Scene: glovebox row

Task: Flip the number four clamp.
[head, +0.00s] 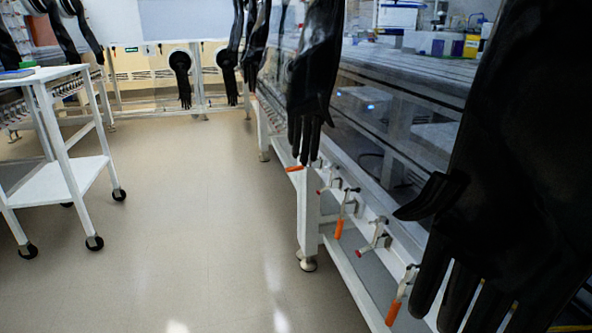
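Several toggle clamps line the white rail below the glovebox windows in the head view, at right. The nearest clamp (402,293) has an orange handle hanging down, and a glove partly overlaps this area. Beyond it, a grey clamp (376,237) with a red tip shows no clear orange handle. Further on, another clamp (343,214) has its orange handle pointing down. Farther back, a small clamp (327,178) shows a red tip, and an orange handle (295,169) sticks out sideways. No numbers are readable, so I cannot tell which is number four. My gripper is not in view.
Large black gloves hang from the glovebox front; the nearest (520,170) fills the right side, another (315,80) hangs above the farther clamps. A white leg (309,215) stands below the rail. A wheeled white cart (65,185) stands left. The floor (200,230) between is clear.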

